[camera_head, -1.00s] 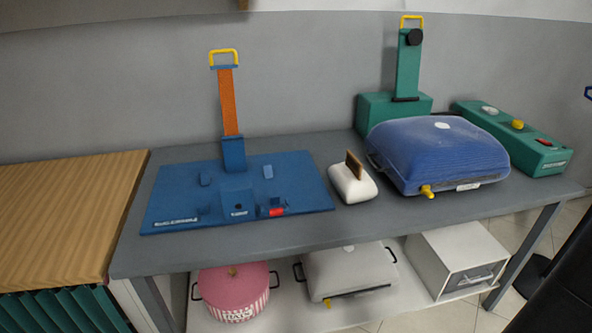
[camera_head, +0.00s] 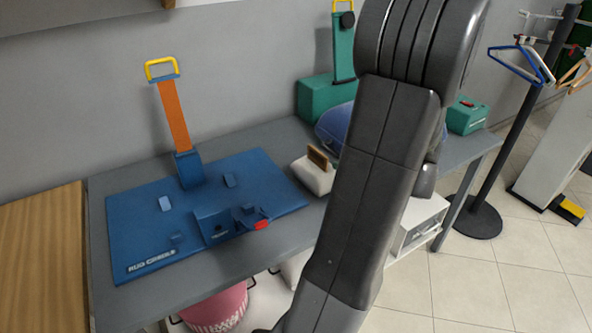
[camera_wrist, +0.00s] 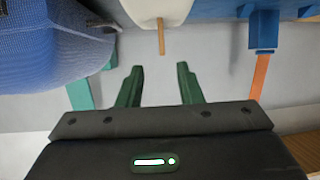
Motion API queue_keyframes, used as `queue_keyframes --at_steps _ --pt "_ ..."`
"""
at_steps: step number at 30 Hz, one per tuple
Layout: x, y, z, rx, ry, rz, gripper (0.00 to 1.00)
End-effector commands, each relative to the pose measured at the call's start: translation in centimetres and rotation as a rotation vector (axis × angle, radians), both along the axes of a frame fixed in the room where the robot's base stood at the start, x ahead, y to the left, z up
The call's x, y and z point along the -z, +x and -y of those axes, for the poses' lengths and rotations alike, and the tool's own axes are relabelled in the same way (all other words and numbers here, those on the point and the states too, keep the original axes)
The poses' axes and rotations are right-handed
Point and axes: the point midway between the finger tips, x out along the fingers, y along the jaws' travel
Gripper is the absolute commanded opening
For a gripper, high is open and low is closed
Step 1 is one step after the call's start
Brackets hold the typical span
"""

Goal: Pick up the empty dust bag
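I cannot tell by sight which thing is the empty dust bag. A plump blue bag-like case (camera_head: 334,124) lies on the grey table, mostly hidden behind my arm; it fills the upper left of the wrist view (camera_wrist: 50,45). A pale grey case (camera_head: 293,268) on the lower shelf shows only a sliver beside my arm. My gripper (camera_wrist: 158,85) is open and empty, its two green fingers apart. It is hidden in the head view.
The blue board (camera_head: 140,220) with its orange strap post (camera_head: 174,115) covers the table's left part. Green machines stand behind. A hanger stand (camera_head: 520,120) is at right, with open tiled floor.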

Motion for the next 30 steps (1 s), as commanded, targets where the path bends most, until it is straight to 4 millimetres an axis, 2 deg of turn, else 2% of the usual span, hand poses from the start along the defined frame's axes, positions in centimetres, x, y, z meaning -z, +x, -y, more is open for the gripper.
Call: queue_keyframes --at_steps 6,10,17,24,30 --pt "1.7 2.9 -2.9 -0.006 0.002 -0.006 0.33" --pt "2.4 4.4 -4.1 -0.004 0.002 -0.005 0.33" --pt "3.1 5.5 -5.0 -0.002 0.001 -0.005 0.33" --pt "4.0 7.3 -7.2 -0.004 0.002 -0.007 0.33" --pt "4.9 8.6 -8.2 -0.003 0.001 -0.006 0.33"
